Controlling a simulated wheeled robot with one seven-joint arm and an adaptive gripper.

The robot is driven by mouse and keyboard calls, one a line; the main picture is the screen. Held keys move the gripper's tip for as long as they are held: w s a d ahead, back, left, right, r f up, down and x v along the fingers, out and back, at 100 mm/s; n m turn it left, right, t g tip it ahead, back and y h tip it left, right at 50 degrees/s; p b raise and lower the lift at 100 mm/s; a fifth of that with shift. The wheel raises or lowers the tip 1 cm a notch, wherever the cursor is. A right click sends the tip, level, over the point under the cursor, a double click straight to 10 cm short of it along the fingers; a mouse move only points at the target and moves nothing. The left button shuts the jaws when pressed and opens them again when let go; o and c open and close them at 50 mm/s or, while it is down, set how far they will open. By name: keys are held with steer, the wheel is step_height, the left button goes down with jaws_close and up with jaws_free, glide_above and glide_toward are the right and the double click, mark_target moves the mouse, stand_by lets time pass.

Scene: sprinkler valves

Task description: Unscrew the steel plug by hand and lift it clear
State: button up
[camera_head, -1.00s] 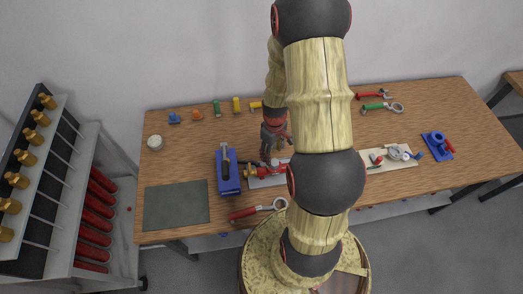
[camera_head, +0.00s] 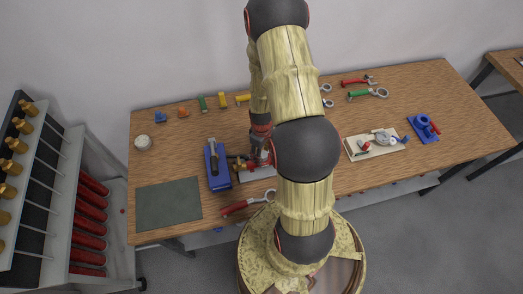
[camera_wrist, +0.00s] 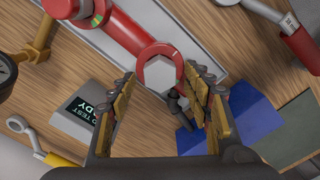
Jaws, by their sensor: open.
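In the wrist view the steel plug (camera_wrist: 159,73) is a grey hexagon set in the round end of a red pipe fitting (camera_wrist: 125,30). My gripper (camera_wrist: 160,80) is open, with one finger on each side of the plug. Both fingers look apart from it, though how high the tips stand over it is hard to tell. In the head view my gripper (camera_head: 262,150) points down over the red fitting beside the blue vise, and my arm hides much of it. The plug cannot be made out there.
The blue vise (camera_head: 217,166) stands close left of the gripper. In the wrist view a brass valve (camera_wrist: 38,45), a gauge (camera_wrist: 5,73) and a grey test box (camera_wrist: 88,112) lie left. A dark mat (camera_head: 168,204) is clear.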

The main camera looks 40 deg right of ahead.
steer(key=c, duration=0.3)
jaws_close()
stand_by(1.0)
steer(key=n, duration=0.2)
steer(key=n+b, duration=0.1)
steer(key=n, duration=0.1)
steer(key=shift+a+n, duration=0.2)
steer(key=shift+n, duration=0.2)
steer(key=n, duration=0.4)
steer(key=shift+s+a, duration=0.1)
steer(key=shift+s, duration=0.05)
steer(key=n+b, duration=0.1)
steer(key=n, duration=0.3)
steer(key=shift+s, duration=0.2)
steer(key=n, duration=0.4)
steer(key=shift+s, duration=0.15)
steer(key=shift+r, duration=0.15)
steer(key=shift+r, duration=0.1)
